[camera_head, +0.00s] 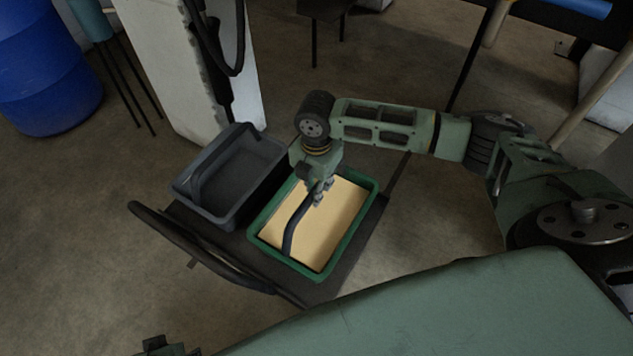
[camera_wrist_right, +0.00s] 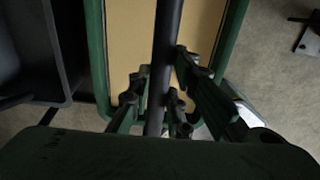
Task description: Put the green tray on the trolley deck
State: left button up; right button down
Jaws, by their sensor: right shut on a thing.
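The green tray (camera_head: 360,232) has a tan inside and a dark handle arching over it. It is over the dark trolley deck (camera_head: 372,222), right of a grey tray. I cannot tell whether its base touches the deck. My right gripper (camera_head: 320,196) is above the tray and shut on its handle. In the right wrist view, the fingers (camera_wrist_right: 158,100) close around the dark handle bar (camera_wrist_right: 168,35), with the tray's green rim (camera_wrist_right: 97,50) below. A small dark part at the bottom edge seems to be my left gripper (camera_head: 160,347); its fingers are not clear.
The grey tray (camera_head: 183,190) with a raised handle takes up the deck's left part. The trolley's dark push bar (camera_head: 190,245) runs along the near left side. A white column (camera_head: 175,85) stands behind, and a blue barrel (camera_head: 45,70) at the far left.

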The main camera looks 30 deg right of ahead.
jog(key=shift+w+f+b, duration=0.1)
jog(key=shift+f+b, duration=0.2)
jog(key=shift+f, duration=1)
pick_arm(q)
jog(key=v, duration=0.3)
jog(key=shift+w, duration=0.25)
pick_arm(e)
jog(key=c, duration=2.1)
grip_release()
jog(key=shift+f, duration=0.25)
jog(key=o, duration=0.5)
jog(key=shift+s+r, duration=0.1)
jog(key=shift+s, duration=0.1)
jog(key=shift+c, duration=0.2)
jog(key=shift+r, duration=0.25)
pick_arm(q)
notch_tip(320, 180, down, 11)
jog(key=s+p, duration=0.1)
jog(key=p, duration=0.2)
jog(key=shift+f, duration=0.25)
pick_arm(e)
notch_tip(320, 180, up, 12)
jog(key=shift+f, duration=0.2)
